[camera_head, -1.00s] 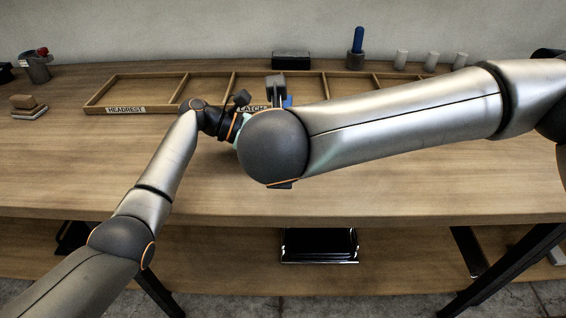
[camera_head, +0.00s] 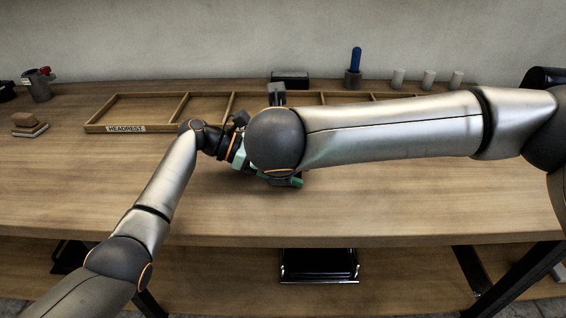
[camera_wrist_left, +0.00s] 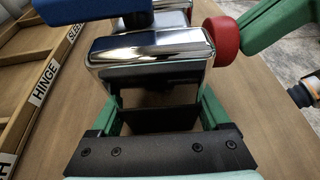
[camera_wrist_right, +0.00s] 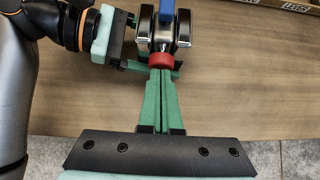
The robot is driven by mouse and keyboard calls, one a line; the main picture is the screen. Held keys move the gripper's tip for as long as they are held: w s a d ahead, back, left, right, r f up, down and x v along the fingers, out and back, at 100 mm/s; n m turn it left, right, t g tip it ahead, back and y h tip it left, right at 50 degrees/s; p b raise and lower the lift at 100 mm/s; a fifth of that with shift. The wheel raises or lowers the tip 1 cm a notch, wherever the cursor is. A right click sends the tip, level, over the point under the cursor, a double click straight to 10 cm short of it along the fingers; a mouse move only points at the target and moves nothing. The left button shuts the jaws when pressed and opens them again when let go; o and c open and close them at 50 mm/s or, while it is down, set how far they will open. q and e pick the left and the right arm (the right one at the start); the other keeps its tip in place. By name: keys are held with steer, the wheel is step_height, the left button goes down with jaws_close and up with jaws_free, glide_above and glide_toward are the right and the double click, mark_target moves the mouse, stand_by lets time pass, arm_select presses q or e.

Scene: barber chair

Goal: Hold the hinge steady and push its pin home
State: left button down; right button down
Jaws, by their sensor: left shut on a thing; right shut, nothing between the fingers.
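The hinge (camera_wrist_left: 150,52) is a shiny chrome block with a blue part (camera_wrist_left: 92,8) on it. It also shows in the right wrist view (camera_wrist_right: 152,33); in the head view my right arm hides it. My left gripper (camera_wrist_left: 158,95) is shut on the hinge, green fingers on either side, above the table.
A wooden compartment tray (camera_head: 165,107) with labels lies behind my grippers. Behind it stand a black box (camera_head: 290,78), a blue-handled tool in a cup (camera_head: 354,68) and white cylinders (camera_head: 398,78). Small blocks (camera_head: 28,125) lie at left. The front tabletop is clear.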

arm_select(q)
steer(key=shift+s+d+r, duration=0.1)
arm_select(e)
steer(key=s+f+v, duration=0.2)
steer(key=v, duration=1)
steer(key=shift+s+r, duration=0.3)
arm_select(q)
jaws_free()
